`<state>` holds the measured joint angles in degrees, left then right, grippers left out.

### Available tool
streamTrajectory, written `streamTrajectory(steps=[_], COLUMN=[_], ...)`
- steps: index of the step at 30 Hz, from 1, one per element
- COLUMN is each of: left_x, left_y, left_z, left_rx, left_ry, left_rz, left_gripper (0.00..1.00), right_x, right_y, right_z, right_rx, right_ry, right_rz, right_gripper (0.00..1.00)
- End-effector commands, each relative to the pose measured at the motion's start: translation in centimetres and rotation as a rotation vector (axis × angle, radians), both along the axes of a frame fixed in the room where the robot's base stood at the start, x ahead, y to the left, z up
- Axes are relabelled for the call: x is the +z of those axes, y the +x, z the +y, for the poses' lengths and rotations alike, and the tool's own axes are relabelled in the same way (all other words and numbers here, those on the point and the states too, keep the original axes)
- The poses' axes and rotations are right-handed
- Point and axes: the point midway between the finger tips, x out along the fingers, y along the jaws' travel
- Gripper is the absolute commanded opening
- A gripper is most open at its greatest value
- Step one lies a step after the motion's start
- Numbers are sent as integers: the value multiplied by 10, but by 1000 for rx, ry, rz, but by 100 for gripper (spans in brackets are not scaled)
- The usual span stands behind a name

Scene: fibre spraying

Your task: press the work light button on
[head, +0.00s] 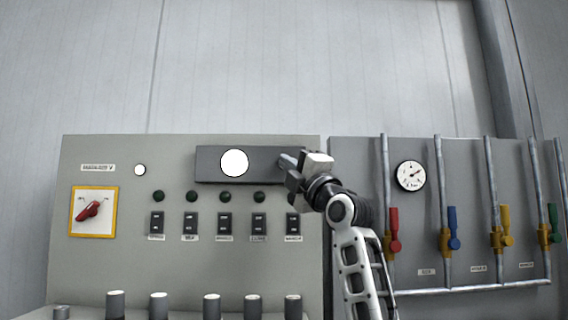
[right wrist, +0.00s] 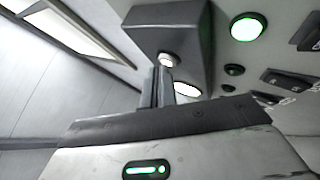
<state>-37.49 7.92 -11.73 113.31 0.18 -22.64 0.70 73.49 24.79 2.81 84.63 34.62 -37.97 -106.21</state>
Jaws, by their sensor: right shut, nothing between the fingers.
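A dark box (head: 208,165) on the panel bears a bright white disc (head: 235,163). My right gripper (head: 288,161) is shut and empty at the box's right end. In the right wrist view its fingertips (right wrist: 161,72) are close to a small pale round button (right wrist: 167,59) on a dark housing (right wrist: 170,38). I cannot tell if they touch it. Which control is the work light button I cannot read. My left gripper is not in view.
A row of dark green lamps (head: 191,197) sits above black switches (head: 191,224). A white lamp with a green rim (right wrist: 248,27) glows in the right wrist view. A red rotary switch (head: 89,211) is at the left. Pipes with coloured valves (head: 453,228) stand right.

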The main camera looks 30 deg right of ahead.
Motion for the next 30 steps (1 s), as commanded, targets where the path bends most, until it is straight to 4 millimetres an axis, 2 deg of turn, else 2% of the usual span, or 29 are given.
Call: streamTrajectory(steps=[16,30], left_x=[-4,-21], left_y=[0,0], left_z=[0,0], left_rx=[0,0], left_ry=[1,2], left_rz=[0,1], left_gripper=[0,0], right_x=[-1,-1], right_y=[-9,-49], right_z=[6,30], right_rx=[0,-1], right_ry=[-1,-4], right_rz=[-1,-2], right_gripper=[0,0])
